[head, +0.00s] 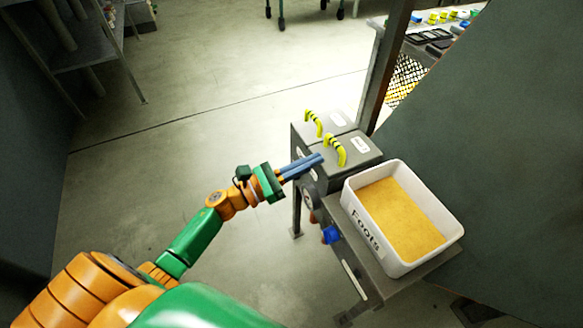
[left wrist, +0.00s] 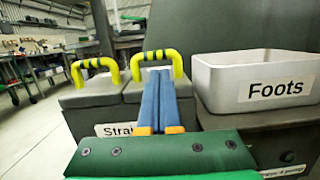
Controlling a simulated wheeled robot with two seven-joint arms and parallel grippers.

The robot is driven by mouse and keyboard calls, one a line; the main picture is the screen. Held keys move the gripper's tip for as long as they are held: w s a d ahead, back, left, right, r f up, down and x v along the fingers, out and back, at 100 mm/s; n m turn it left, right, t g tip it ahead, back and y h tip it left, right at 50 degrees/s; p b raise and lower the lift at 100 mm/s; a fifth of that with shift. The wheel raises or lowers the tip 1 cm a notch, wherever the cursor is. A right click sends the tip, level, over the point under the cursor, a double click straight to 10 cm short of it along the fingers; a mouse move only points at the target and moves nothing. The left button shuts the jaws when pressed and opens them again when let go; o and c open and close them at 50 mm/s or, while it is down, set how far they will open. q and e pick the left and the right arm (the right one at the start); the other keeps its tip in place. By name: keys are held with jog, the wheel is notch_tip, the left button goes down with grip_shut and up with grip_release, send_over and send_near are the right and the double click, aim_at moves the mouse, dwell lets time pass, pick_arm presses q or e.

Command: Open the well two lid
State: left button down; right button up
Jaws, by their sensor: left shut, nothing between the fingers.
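A grey metal strainer box has two lids side by side, both lying shut, each with a yellow-and-black handle. The near lid (head: 358,159) has its handle (head: 340,147) beside my left gripper. The far lid (head: 337,117) has its handle (head: 313,120) farther back. Each lid has a small white label that I cannot read. My left gripper (head: 318,158) has its blue fingers shut and empty, just left of the near handle. In the left wrist view the fingers (left wrist: 157,75) overlap the right-hand handle (left wrist: 177,66); contact cannot be told. My right gripper is out of view.
A white bin labelled "Foots" (head: 362,228), holding yellow-brown material, stands close right of the box. A dark post (head: 386,65) rises behind it. A big dark panel fills the right side. Open floor (head: 170,150) lies to the left.

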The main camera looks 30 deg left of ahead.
pick_arm(q)
jog(key=shift+x, duration=1.4)
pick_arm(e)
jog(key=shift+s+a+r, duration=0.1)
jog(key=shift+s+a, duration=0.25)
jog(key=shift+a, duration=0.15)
